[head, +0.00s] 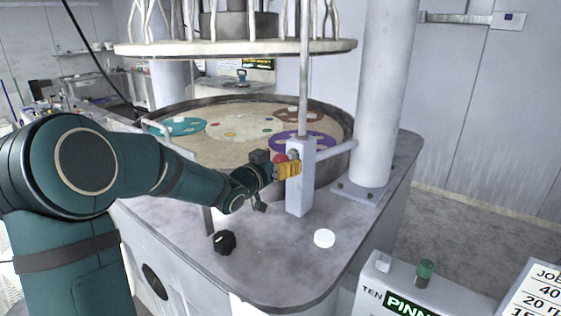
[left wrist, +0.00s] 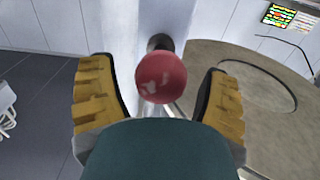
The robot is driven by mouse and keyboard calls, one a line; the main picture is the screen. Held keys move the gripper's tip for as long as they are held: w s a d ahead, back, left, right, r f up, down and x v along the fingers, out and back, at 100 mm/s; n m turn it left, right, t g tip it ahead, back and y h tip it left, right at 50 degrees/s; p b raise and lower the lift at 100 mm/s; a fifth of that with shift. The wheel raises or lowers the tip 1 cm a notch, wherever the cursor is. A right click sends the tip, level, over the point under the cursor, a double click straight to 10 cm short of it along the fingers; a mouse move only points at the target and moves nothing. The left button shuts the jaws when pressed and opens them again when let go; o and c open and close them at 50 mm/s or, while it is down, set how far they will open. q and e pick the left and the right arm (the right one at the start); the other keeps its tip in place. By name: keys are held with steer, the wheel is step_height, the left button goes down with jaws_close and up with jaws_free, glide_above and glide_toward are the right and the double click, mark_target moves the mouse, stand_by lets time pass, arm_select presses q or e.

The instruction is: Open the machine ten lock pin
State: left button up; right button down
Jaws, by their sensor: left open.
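The lock pin's red ball knob (head: 279,158) sits on a dark stem at the side of the pale square post (head: 301,190), beside the big white column. In the left wrist view the worn red knob (left wrist: 160,77) shows between two yellow-padded fingers, with a visible gap on each side. My left gripper (head: 288,170) is open at the knob, its yellow pads partly in front of the post. A box at lower right reads "TEN" with a lit green label (head: 408,305) that begins "PINN"; the rest is cut off. My right gripper is not in view.
A black knob (head: 224,242) and a white round button (head: 324,238) stand on the grey machine deck (head: 270,275). The round polishing table (head: 230,140) lies behind the post, under a raised upper plate (head: 235,47). The white column (head: 383,110) stands close right.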

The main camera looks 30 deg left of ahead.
arm_select(q)
steer(key=c, duration=1.3)
steer(key=s, duration=0.3)
steer(key=s+b, duration=0.1)
steer(key=s, duration=0.1)
steer(key=shift+a, duration=0.25)
steer(key=shift+s, duration=0.15)
steer(key=shift+f, duration=0.1)
steer(key=o, duration=1.3)
steer(key=shift+s, duration=0.15)
